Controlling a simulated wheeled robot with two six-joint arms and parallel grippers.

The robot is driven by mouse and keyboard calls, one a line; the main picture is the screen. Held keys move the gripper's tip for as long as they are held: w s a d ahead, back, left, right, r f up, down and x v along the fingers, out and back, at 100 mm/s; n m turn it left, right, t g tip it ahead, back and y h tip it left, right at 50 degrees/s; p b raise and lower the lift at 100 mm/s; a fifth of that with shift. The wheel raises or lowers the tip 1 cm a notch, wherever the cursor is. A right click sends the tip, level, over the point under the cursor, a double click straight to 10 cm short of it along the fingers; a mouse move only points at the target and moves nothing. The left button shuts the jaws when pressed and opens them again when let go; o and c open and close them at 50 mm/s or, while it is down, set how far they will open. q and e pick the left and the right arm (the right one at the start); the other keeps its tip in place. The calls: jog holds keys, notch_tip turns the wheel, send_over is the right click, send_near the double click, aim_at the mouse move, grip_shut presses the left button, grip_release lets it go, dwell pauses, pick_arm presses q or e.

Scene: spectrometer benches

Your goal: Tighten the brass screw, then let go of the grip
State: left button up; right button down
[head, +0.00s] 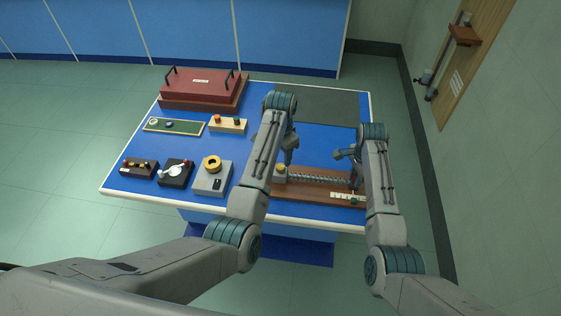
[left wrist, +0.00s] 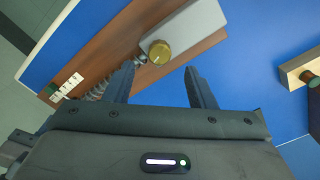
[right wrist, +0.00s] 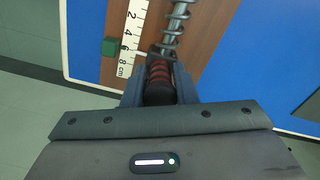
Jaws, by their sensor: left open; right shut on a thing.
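The brass screw (head: 281,168) is a round knob on a grey block at the left end of a brown wooden board (head: 312,184). In the left wrist view the brass screw (left wrist: 160,52) shows a mark on its face. My left gripper (left wrist: 160,82) is open, with the screw in line with the gap, just past the fingertips. My right gripper (right wrist: 158,88) is shut on the ribbed red and black grip (right wrist: 158,72) at the right end of the spring. The coiled spring (head: 320,179) stretches along the board. The right fingers partly hide the grip.
A white scale (right wrist: 131,40) with a green slider (right wrist: 110,47) lies along the board. A dark mat (head: 325,103) lies clear behind.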

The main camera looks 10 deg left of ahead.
aim_at(280, 166)
pick_arm(q)
notch_tip(280, 166, down, 5)
jog(key=shift+f, duration=0.15)
jog(key=c, duration=1)
